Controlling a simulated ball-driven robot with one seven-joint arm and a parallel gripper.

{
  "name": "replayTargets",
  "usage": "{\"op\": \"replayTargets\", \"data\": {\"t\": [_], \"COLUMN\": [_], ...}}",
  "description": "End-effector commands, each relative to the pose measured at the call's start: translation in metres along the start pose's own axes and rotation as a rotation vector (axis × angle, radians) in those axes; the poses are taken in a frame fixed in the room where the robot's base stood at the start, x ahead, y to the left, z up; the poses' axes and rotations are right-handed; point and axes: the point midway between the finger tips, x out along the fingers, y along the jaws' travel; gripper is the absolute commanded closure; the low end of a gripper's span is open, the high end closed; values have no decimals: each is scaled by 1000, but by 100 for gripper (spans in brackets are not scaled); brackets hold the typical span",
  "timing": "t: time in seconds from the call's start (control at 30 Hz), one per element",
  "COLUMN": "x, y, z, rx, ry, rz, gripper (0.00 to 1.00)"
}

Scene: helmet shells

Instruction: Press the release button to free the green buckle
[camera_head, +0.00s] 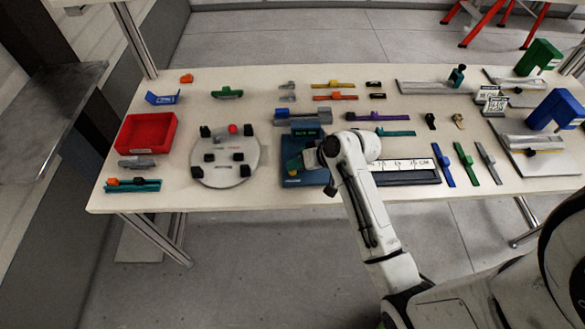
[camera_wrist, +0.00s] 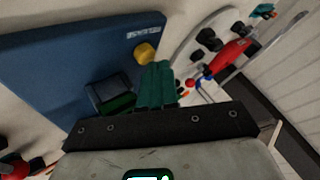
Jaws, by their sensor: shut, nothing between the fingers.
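The blue base (camera_wrist: 60,60) fills the left of the wrist view; in the head view the blue base (camera_head: 291,182) lies on the table, partly hidden by my gripper (camera_head: 294,165). A round yellow button (camera_wrist: 145,53) stands on it near one edge. A black housing with a dark green piece (camera_wrist: 119,104), apparently the green buckle, sits beside my fingers. In the wrist view, my gripper (camera_wrist: 158,68) has its green fingers together and empty. Their tips appear very close to the yellow button; I cannot tell whether they touch it. The buckle's lower part is hidden by the gripper body.
A round grey plate (camera_head: 224,176) with black blocks and a red knob lies left of the base. A red bin (camera_head: 146,132) is farther left. A framed panel (camera_head: 404,177) lies to the right. Rails and clips crowd the rest of the white table (camera_head: 255,82).

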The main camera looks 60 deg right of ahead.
Motion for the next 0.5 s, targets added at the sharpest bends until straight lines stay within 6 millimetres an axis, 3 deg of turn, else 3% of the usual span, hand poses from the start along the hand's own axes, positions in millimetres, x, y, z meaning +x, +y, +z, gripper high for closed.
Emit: {"op": "replayTargets", "data": {"t": [0.5], "x": [-8], "y": [-5], "z": [-6], "rx": [0], "ry": [1], "rz": [0], "gripper": [100]}}
